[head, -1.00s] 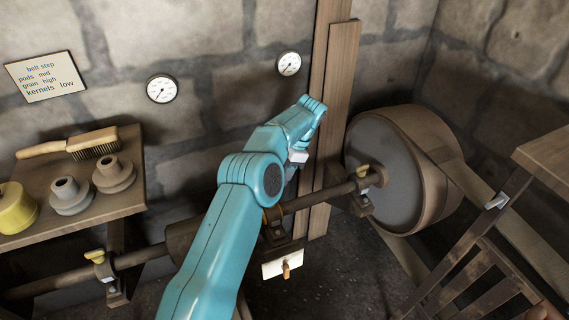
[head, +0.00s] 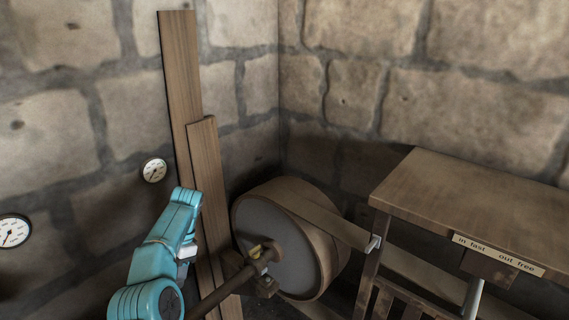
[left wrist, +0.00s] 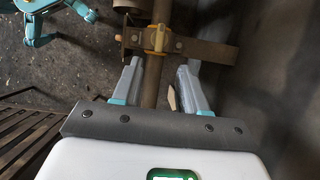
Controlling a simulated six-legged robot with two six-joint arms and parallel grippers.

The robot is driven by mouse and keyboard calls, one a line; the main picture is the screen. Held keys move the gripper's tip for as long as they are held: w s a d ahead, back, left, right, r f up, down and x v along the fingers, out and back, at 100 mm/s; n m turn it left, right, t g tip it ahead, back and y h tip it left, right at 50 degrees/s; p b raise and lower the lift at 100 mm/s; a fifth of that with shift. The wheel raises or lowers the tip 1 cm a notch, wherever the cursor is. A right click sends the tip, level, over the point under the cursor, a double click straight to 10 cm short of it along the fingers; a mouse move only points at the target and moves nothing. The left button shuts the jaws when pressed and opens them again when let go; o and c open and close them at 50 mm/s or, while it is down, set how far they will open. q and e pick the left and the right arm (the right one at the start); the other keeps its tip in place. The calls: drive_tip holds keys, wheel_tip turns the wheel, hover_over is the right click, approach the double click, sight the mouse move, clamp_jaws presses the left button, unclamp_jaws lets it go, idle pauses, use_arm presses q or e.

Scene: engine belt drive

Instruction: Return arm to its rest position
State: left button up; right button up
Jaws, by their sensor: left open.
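My left arm (head: 165,245) shows in the head view at the lower left, reaching up in front of the leaning boards. Its fingertips are hidden in that view. In the left wrist view, my left gripper (left wrist: 160,85) is open, with its two fingers apart on either side of the shaft (left wrist: 153,80) as seen from the camera. I cannot tell how far the fingers are from the shaft. A bracket with a yellow-orange fitting (left wrist: 157,38) lies beyond the fingertips. My right gripper is not in view.
A large belt wheel (head: 285,235) stands right of my arm, with a belt (head: 325,220) running off it. A wooden bench (head: 480,195) with a label reading "in fast out free" (head: 497,254) stands at the right. Two boards (head: 207,180) lean on the stone wall beside a gauge (head: 154,170).

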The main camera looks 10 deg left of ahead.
use_arm(q)
drive_tip(key=s+d+f+t+h+p, duration=0.2)
drive_tip(key=s+d+f+h, duration=0.15)
drive_tip(key=d+f, duration=1.35)
use_arm(e)
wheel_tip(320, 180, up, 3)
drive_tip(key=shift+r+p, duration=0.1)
drive_tip(key=shift+p, duration=0.45)
use_arm(q)
drive_tip(key=s+d+n, duration=0.2)
drive_tip(key=s+d, duration=0.2)
drive_tip(key=s, duration=0.3)
drive_tip(key=s+d+n+t+h, duration=0.1)
drive_tip(key=s+d+n, duration=0.2)
drive_tip(key=s, duration=0.5)
drive_tip(key=s+d+f+n+t+h, duration=0.1)
drive_tip(key=s+d+n, duration=0.1)
drive_tip(key=s+d, duration=0.3)
drive_tip(key=s, duration=0.3)
drive_tip(key=shift+s+n, duration=0.25)
drive_tip(key=shift+n, duration=0.05)
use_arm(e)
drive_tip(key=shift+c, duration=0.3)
use_arm(q)
drive_tip(key=shift+h, duration=0.25)
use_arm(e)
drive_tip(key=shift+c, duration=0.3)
